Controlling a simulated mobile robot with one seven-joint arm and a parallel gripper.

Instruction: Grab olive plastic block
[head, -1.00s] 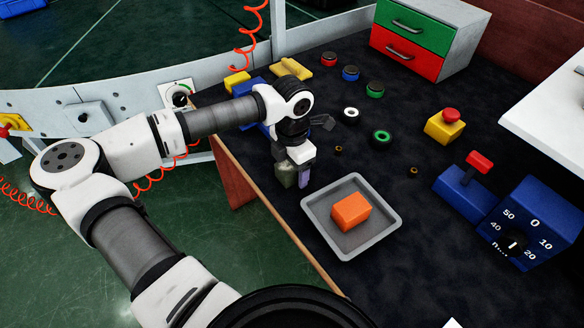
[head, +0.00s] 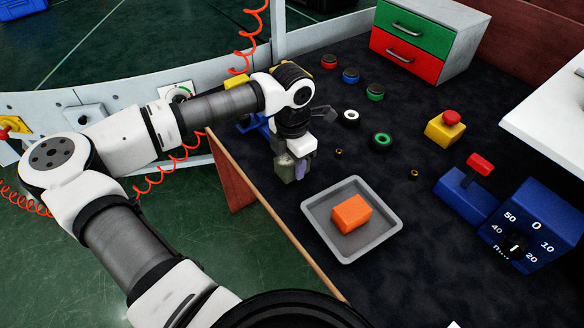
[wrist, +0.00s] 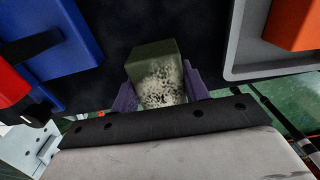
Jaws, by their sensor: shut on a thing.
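The olive block (wrist: 152,58) sits between the purple fingers of my gripper (wrist: 158,88) in the wrist view. Its face toward the camera looks pale and speckled. My gripper is shut on it, with one finger at each side. In the head view the olive block (head: 284,167) shows under my wrist, near the left edge of the black table, and my gripper (head: 296,168) points down at it. One purple finger shows at its right; the other is hidden. I cannot tell whether the block's underside touches the table.
A grey tray (head: 384,238) with an orange block (head: 351,213) in it stands just right of my gripper. Blue parts (head: 252,122) lie behind my wrist. Several small rings and a yellow button box (head: 444,130) lie farther right.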

